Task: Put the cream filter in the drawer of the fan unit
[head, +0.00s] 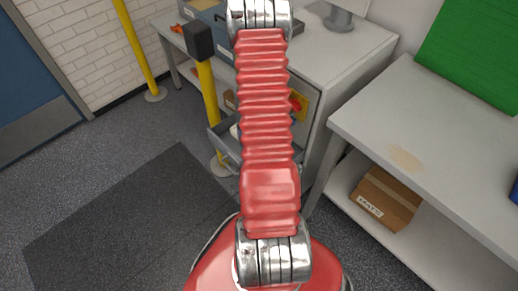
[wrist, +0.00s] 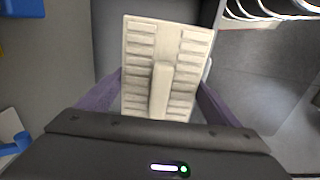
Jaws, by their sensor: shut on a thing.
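The cream filter (wrist: 190,60), a slotted plate with a raised middle rib, fills the centre of the wrist view. My gripper (wrist: 163,92) is shut on it, with a purple finger on either side. In the head view an open grey drawer (head: 219,143) juts out low from the front of the grey cabinet, partly behind my red arm. A pale patch (head: 234,131) shows at the drawer beside my arm; I cannot tell if it is the filter. My gripper is hidden there. Whether the filter is inside or above the drawer is unclear.
A yellow post (head: 208,95) with a dark head stands close left of the drawer. A grey bench (head: 400,130) is at the right, with a cardboard box (head: 376,197) on its lower shelf. A dark mat (head: 130,220) lies on open floor at the left.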

